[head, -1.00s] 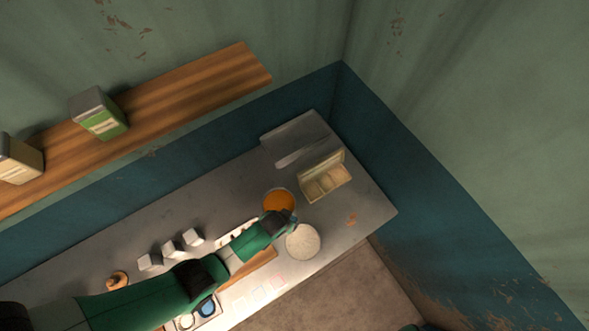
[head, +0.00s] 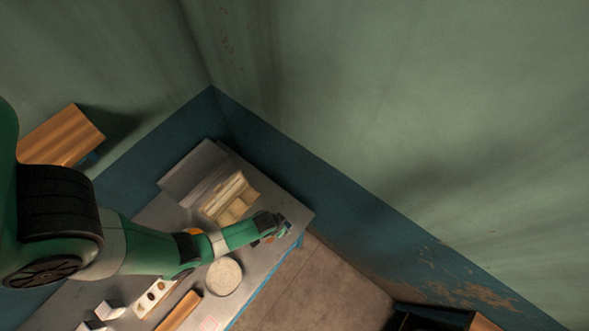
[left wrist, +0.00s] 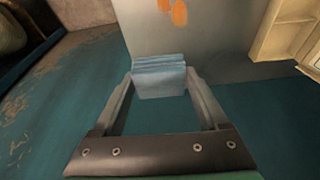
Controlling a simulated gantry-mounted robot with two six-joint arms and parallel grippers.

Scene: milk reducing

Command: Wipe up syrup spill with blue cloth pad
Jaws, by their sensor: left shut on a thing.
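The blue cloth pad (left wrist: 159,80) is a folded, layered light-blue piece between the two fingers of my left gripper (left wrist: 160,86). The gripper is shut on it. Orange syrup spots (left wrist: 176,10) lie on the grey tabletop beyond the pad in the left wrist view, apart from it in the picture. In the head view my left gripper (head: 276,228) reaches over the right end of the table, close to the spill, which it mostly hides. I cannot tell whether the pad touches the table. My right gripper is not in view.
A cream compartment box (head: 230,199) stands just behind my left gripper, and its side shows in the left wrist view (left wrist: 283,27). A round white-topped container (head: 224,275) is in front of my forearm. The table's (head: 299,213) right end is near.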

